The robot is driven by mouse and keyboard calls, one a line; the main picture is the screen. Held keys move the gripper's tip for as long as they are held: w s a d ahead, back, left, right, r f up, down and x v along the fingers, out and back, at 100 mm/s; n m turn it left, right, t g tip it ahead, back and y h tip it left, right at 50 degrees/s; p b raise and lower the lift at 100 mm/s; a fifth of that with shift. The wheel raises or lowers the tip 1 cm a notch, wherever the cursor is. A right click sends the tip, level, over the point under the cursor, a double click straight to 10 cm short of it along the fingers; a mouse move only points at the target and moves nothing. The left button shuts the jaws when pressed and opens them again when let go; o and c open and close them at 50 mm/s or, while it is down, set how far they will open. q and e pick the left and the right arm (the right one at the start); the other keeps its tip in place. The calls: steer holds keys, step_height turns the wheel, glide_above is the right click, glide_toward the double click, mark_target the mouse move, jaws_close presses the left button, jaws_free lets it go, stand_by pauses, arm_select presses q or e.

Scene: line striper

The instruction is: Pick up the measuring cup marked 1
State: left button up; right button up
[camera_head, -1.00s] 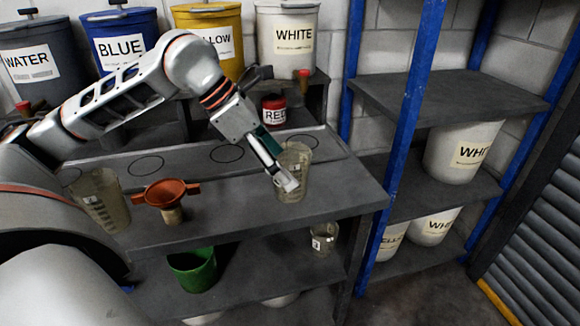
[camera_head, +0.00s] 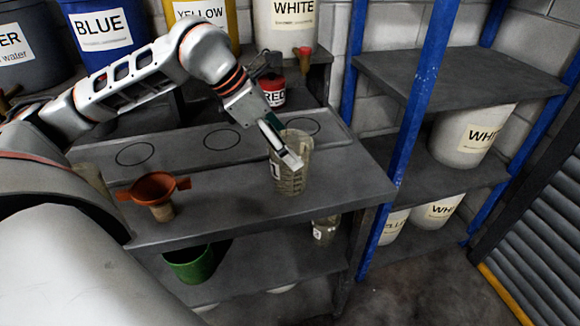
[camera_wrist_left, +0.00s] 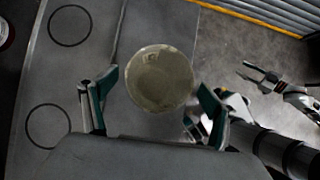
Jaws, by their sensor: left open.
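A translucent measuring cup (camera_head: 296,180) stands upright on the grey worktop near its right end. My left gripper (camera_head: 290,160) is open and overlaps the cup's near side in the head view. In the left wrist view, the cup (camera_wrist_left: 160,78) is seen from above, just ahead of the open fingers (camera_wrist_left: 155,102) and roughly centred between them. My right gripper (camera_wrist_left: 257,76) shows at the upper right of the wrist view with its fingers apart and empty.
An orange funnel (camera_head: 155,190) stands left on the worktop (camera_head: 235,205). Another cup (camera_head: 92,175) is partly hidden by my arm. A green bucket (camera_head: 190,263) and a labelled cup (camera_head: 324,231) are on the shelf below. A blue-post rack (camera_head: 408,120) stands to the right.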

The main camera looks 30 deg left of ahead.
arm_select(q)
steer(key=shift+x, duration=1.05)
steer(key=c, duration=1.3)
steer(key=shift+r, duration=0.15)
